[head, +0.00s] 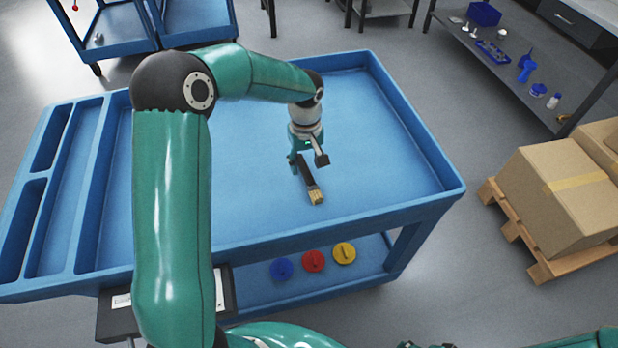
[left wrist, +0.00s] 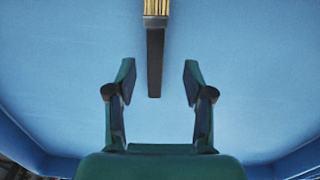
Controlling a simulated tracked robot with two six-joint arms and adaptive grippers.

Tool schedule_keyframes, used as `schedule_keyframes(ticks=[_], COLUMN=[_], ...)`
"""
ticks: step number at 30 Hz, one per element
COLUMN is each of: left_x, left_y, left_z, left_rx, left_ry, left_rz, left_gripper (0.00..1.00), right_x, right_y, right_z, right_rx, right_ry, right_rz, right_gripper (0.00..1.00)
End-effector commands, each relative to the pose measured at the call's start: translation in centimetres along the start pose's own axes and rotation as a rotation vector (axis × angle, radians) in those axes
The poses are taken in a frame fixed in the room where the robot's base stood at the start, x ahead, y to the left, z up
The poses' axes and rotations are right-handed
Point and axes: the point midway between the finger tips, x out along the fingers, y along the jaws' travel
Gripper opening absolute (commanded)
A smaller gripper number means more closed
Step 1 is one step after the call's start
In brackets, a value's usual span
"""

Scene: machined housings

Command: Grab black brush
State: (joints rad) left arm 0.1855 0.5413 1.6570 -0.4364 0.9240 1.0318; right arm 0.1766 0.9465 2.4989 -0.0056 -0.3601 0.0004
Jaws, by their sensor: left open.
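The black brush (head: 308,180) lies on the blue cart's top tray (head: 385,165), with its tan bristle end toward the front edge. In the left wrist view the brush's dark handle (left wrist: 155,62) points down the picture, and its end lies between the two fingertips, with a gap on both sides. My left gripper (head: 308,161) is over the handle end of the brush. It also shows in the left wrist view (left wrist: 158,80), open and empty.
The tray around the brush is clear, with a raised rim. Blue, red (head: 314,261) and yellow discs lie on the lower shelf. Cardboard boxes (head: 560,190) on a pallet stand at the right. A grey bench (head: 500,60) with small blue items is behind them.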

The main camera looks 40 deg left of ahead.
Motion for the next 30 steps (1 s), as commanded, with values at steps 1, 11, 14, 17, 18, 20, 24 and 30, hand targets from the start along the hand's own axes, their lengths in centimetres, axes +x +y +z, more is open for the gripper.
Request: schedule_keyframes(ticks=[1,11,14,17,18,20,24,30], left_x=[0.3,4.5,5.0,5.0,5.0,5.0,5.0,5.0], left_y=[0.1,0.7,0.7,0.7,0.7,0.7,0.7,0.7], left_z=[0.0,-0.4,-0.4,-0.4,-0.4,-0.4,-0.4,-0.4], left_rx=[0.0,0.0,-0.001,-0.001,-0.001,-0.001,0.0,0.0], left_ry=[-0.002,-0.002,-0.001,0.0,0.0,0.0,0.0,0.0], left_rz=[-0.002,-0.001,-0.001,0.0,0.0,0.0,0.0,0.0], left_gripper=[0.52,0.52,0.52,0.52,0.52,0.52,0.29,0.0], right_x=[-0.2,-1.1,-1.1,-1.1,-1.1,-1.1,-1.1,-1.1], right_y=[-0.1,-0.4,-0.4,-0.4,-0.4,-0.4,-0.4,-0.4], right_z=[0.0,0.0,0.0,0.0,0.0,0.0,0.0,0.0], right_rx=[0.0,0.0,0.0,0.0,0.0,0.0,0.0,0.0], right_ry=[0.0,0.0,0.0,0.0,0.0,0.0,0.0,0.0], right_rz=[0.0,0.0,0.0,0.0,0.0,0.0,0.0,0.0], right_gripper=[0.63,0.63,0.63,0.63,0.63,0.63,0.63,0.63])
